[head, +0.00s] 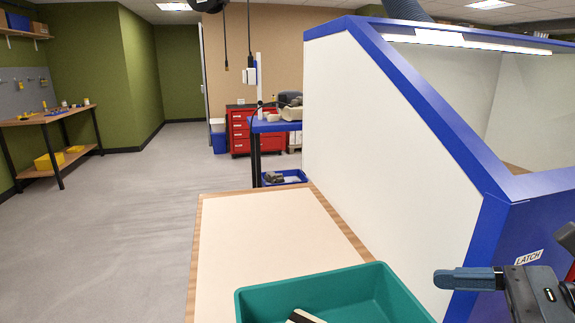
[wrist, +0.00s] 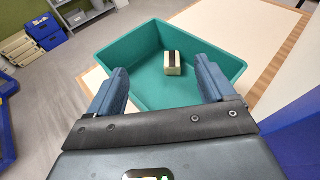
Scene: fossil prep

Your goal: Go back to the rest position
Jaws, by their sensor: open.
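My gripper (wrist: 158,92) is open, with its two blue-grey fingers spread apart and nothing between them in the wrist view. In the head view part of my gripper (head: 484,280) shows at the lower right, beside the blue-framed cabinet. A teal bin (wrist: 137,84) lies beyond the fingertips in the wrist view. A cream block with a dark band (wrist: 172,64) sits inside the bin. In the head view the teal bin (head: 398,290) is at the bottom, with the block (head: 303,316) partly cut off by the frame edge.
The bin stands on a wood-edged table with a pale top (head: 262,228). A cabinet with white walls and blue frame (head: 385,150), labelled LATCH, rises on the right. Red drawers (head: 240,131) and a workbench (head: 45,118) stand farther off. Grey floor at left is clear.

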